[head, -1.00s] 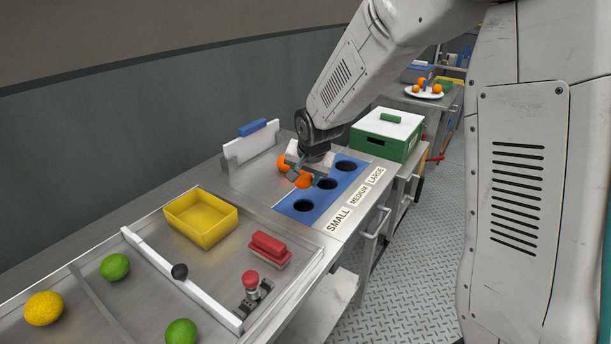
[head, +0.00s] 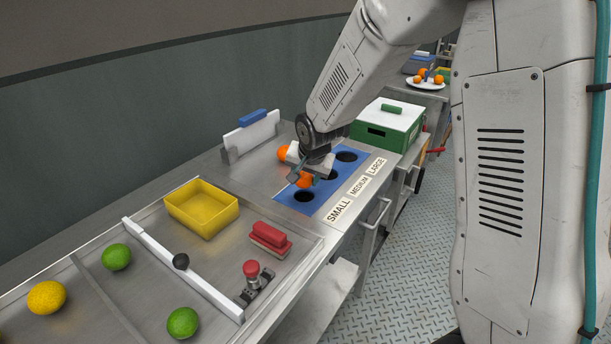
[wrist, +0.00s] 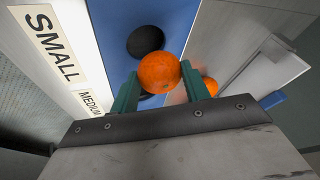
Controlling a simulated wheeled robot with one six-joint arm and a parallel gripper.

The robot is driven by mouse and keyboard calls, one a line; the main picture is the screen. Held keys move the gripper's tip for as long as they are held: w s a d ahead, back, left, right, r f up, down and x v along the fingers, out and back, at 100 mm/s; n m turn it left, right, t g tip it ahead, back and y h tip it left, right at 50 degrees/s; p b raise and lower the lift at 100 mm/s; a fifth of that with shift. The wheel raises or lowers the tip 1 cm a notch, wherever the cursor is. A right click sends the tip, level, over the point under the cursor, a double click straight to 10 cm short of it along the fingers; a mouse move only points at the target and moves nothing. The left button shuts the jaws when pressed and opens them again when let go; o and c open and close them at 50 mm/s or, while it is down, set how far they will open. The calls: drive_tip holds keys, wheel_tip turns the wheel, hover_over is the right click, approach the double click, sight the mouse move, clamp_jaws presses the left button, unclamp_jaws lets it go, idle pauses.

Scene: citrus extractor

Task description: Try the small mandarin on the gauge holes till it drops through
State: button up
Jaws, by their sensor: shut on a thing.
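The small mandarin (wrist: 160,72) is orange and held between the two green fingers of my gripper (wrist: 160,88) in the wrist view. In the head view the mandarin (head: 304,180) hangs under my gripper (head: 307,178), above the blue gauge plate (head: 328,189). The plate has three dark holes labelled small, medium and large. The small hole (head: 304,196) shows just in front of the mandarin. In the wrist view the small hole (wrist: 145,40) is clear, and another hole is partly hidden behind the fruit. I cannot tell the exact height above the plate.
Another orange fruit (head: 283,153) rests on the steel top behind my gripper. A white board with a blue handle (head: 252,132) stands at the back. A green box (head: 388,126) is beyond the plate. A yellow tray (head: 202,208) and red brush (head: 269,238) sit nearer.

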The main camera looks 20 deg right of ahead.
sight(305, 185)
drive_tip(key=shift+f, duration=0.3)
idle(0.4)
drive_tip(key=shift+f, duration=1.4)
drive_tip(key=o, duration=1.1)
drive_tip(key=shift+c, duration=0.2)
drive_tip(key=v, duration=0.8)
drive_tip(key=shift+w, duration=0.1)
